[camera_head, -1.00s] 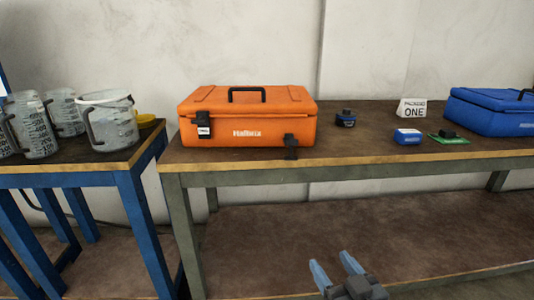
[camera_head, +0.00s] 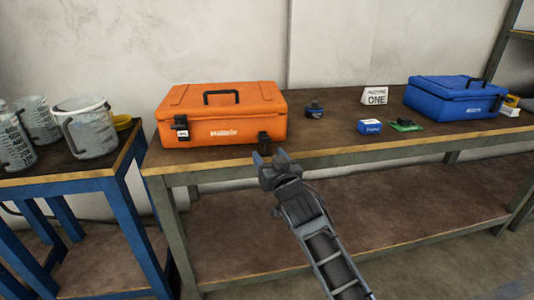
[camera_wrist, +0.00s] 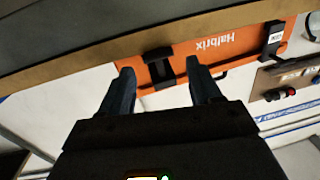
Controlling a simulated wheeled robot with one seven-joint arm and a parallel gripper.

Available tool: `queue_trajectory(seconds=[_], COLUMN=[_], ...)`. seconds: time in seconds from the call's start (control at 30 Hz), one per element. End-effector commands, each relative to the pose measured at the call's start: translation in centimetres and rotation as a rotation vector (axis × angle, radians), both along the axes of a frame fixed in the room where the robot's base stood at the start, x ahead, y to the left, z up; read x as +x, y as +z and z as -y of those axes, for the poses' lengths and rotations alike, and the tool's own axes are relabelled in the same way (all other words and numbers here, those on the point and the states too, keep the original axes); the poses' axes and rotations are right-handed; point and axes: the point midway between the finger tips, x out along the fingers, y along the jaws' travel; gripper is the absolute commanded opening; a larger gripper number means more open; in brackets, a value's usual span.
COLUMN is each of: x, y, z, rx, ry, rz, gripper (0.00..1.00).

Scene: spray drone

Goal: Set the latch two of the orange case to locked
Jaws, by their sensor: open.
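The orange case (camera_head: 225,115) stands on the workbench, lid closed and handle on top. Its front has two dark latches. The left latch (camera_head: 181,129) lies against the front with a white tag by it; the right latch (camera_head: 264,139) hangs low and sticks out. I cannot read which is latch two. My gripper (camera_head: 268,156) is open and empty, just in front of and below the right latch. In the wrist view, turned upside down, the right latch (camera_wrist: 159,67) shows between the fingertips (camera_wrist: 161,75), and the tagged latch (camera_wrist: 272,38) is off to the right. Contact cannot be told.
The workbench (camera_head: 330,153) edge is close under my gripper. A dark round object (camera_head: 314,110), small blue box (camera_head: 369,127), a sign (camera_head: 375,95) and a blue case (camera_head: 452,98) stand to the right. Measuring jugs (camera_head: 85,128) stand on the left table.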

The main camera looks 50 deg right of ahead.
Motion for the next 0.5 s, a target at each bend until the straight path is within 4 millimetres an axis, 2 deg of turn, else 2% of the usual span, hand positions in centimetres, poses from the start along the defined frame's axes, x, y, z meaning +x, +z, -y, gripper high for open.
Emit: queue_trajectory(seconds=[0.2,0.5], x=[1.5,1.6], y=[0.0,0.0], z=[0.8,0.8], rx=[0.000,0.000], ry=[0.000,0.000], rz=[0.000,0.000], gripper=[0.63,0.62])
